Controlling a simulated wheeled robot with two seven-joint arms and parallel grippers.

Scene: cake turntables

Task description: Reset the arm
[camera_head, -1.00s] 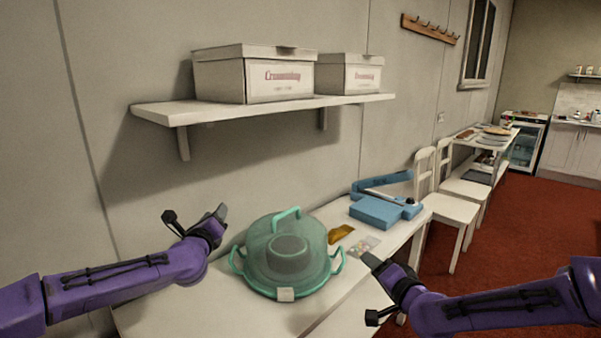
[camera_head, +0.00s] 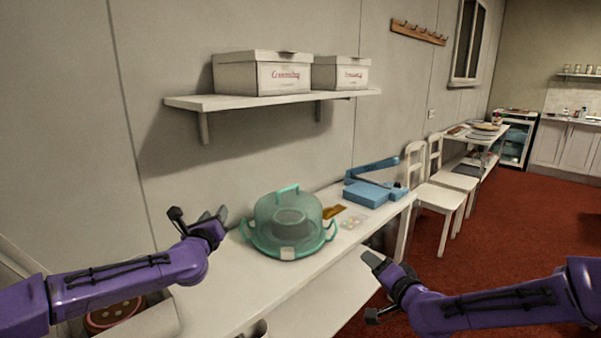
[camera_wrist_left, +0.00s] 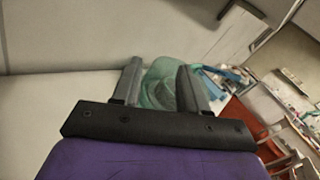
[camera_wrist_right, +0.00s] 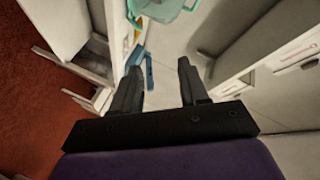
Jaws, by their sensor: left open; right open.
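My left gripper (camera_head: 215,222) is open and empty at the left of the white table, in front of the wall. In the left wrist view its two fingers (camera_wrist_left: 160,85) stand apart, with the green cake carrier (camera_wrist_left: 160,88) beyond them. My right gripper (camera_head: 374,264) is open and empty, off the front edge of the table. Its fingers also stand apart in the right wrist view (camera_wrist_right: 158,82). The green cake carrier (camera_head: 268,208), with a clear domed lid and handles, stands upright on the table, apart from both grippers. A dark round shape shows inside it.
The white table (camera_head: 225,290) also bears a blue device (camera_head: 368,193), an orange-brown piece (camera_head: 333,211) and a small clear packet (camera_head: 352,222). A wall shelf (camera_head: 270,100) with two white boxes (camera_head: 262,74) hangs above. White chairs (camera_head: 437,195) stand right; red floor (camera_head: 505,235) is open.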

